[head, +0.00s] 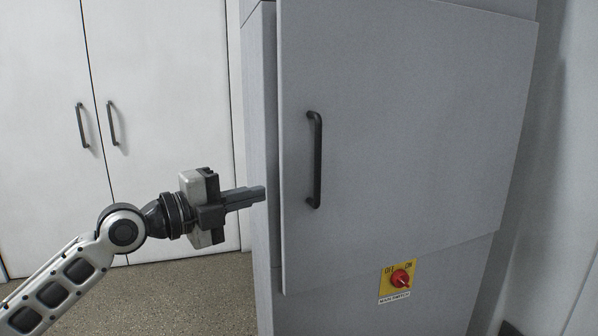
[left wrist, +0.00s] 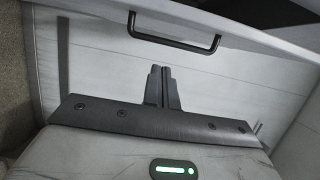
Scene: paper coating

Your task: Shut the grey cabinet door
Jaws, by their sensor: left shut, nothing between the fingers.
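The grey cabinet door (head: 420,130) fills the middle and right of the head view. It has a black vertical bar handle (head: 315,160) near its left edge. The door's left edge stands out from the cabinet body (head: 262,90), so it looks slightly ajar; the gap's depth is hard to judge. My left gripper (head: 262,193) is shut and empty, pointing right, left of the handle and apart from it. Its tips overlap the cabinet's left edge in the picture; I cannot tell whether they touch. The left wrist view shows its closed fingers (left wrist: 161,75), with the handle (left wrist: 172,42) beyond them.
A yellow main switch plate with a red knob (head: 399,279) is on the cabinet below the door. White cupboards (head: 165,50) with dark handles stand at the back left. Speckled floor (head: 190,295) is clear at the lower left. A pale wall is at the right.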

